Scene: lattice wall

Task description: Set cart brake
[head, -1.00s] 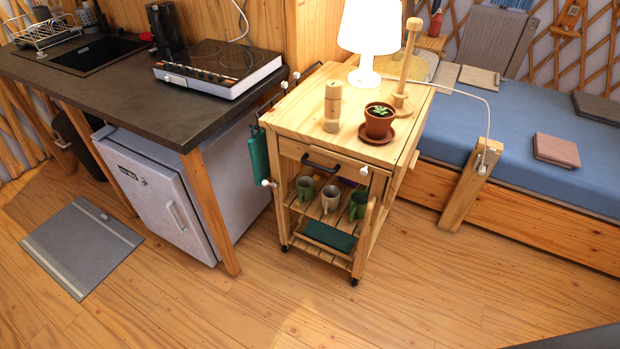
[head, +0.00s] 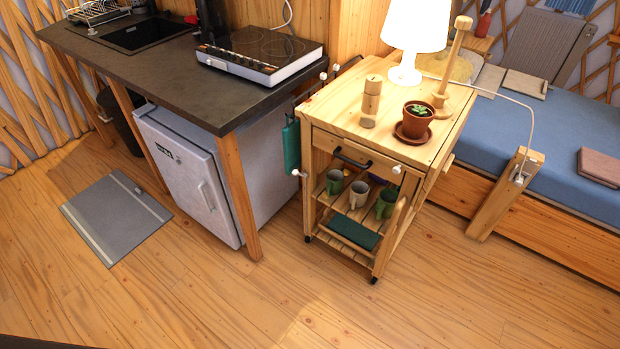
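The wooden cart (head: 330,123) stands on the plank floor right of the counter. It has a drawer with a dark handle (head: 352,158) and open slatted shelves below. Small dark casters show at its front feet, one at the front left (head: 308,238) and one at the front right (head: 374,280). The rear casters are hidden. I cannot make out a brake lever on the casters at this size. Neither of my grippers is in view.
On the cart stand a white lamp (head: 414,30), a potted plant (head: 416,120) and a wooden mill (head: 370,102). Mugs (head: 358,194) fill a shelf. A fridge (head: 190,175) is left, a bed (head: 560,140) right. The floor in front (head: 300,300) is clear.

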